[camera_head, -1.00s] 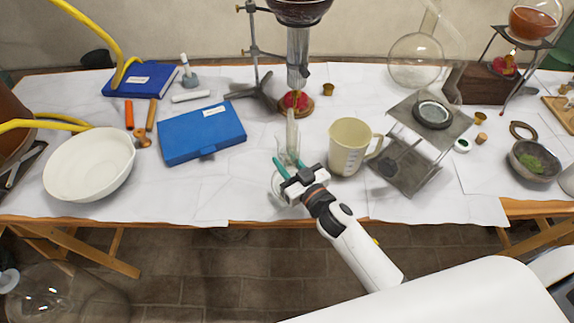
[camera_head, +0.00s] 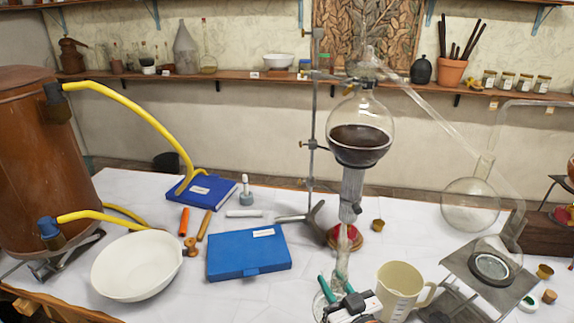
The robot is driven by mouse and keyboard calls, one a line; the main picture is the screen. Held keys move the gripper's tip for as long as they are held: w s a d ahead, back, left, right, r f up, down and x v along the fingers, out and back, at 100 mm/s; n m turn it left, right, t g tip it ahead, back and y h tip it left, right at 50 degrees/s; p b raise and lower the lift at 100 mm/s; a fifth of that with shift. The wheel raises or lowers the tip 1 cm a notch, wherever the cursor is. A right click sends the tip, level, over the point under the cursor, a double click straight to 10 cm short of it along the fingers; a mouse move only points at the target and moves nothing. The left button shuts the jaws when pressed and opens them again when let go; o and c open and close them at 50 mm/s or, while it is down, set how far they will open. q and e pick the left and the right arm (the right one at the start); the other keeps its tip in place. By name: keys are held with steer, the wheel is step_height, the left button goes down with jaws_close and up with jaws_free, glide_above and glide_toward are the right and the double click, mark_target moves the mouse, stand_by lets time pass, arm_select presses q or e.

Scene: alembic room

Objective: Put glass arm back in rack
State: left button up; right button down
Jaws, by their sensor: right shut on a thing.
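My right gripper (camera_head: 340,296) is at the bottom edge of the head view, its teal fingertips shut on a clear glass piece (camera_head: 342,264), likely the glass arm. The piece rises upright in front of the burner under the round flask. Its lower part is hidden by the gripper and hard to make out. Another glass tube (camera_head: 425,98) slopes from the flask's top down to a round receiving flask (camera_head: 470,207). I cannot pick out a rack for certain. My left gripper is out of view.
The dark-filled flask (camera_head: 358,130) hangs on a metal stand (camera_head: 312,130) behind my right gripper. A beige jug (camera_head: 397,290) stands close to its right. A blue case (camera_head: 248,252) and white bowl (camera_head: 137,265) lie left. A wooden shelf (camera_head: 230,75) with glassware runs along the wall.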

steer(key=shift+m+h, duration=0.6)
steer(key=shift+h, duration=0.2)
steer(key=s, duration=0.2)
steer(key=s+r, duration=0.1)
steer(key=s, duration=0.4)
steer(key=shift+s+r, duration=0.3)
steer(key=s+d+r+m+h, duration=0.2)
steer(key=s+d+r+h, duration=0.15)
steer(key=s, duration=0.35)
steer(key=w+a+n+g+y, duration=0.2)
steer(key=a+n+y, duration=0.2)
steer(key=a+y, duration=0.2)
steer(key=w+a+n+g+y, duration=0.2)
steer(key=w+a+n+y, duration=0.1)
steer(key=a+y, duration=0.3)
steer(key=shift+w+a+n, duration=0.35)
steer(key=shift+a+n, duration=0.2)
steer(key=shift+n, duration=0.15)
steer(key=shift+r, duration=0.1)
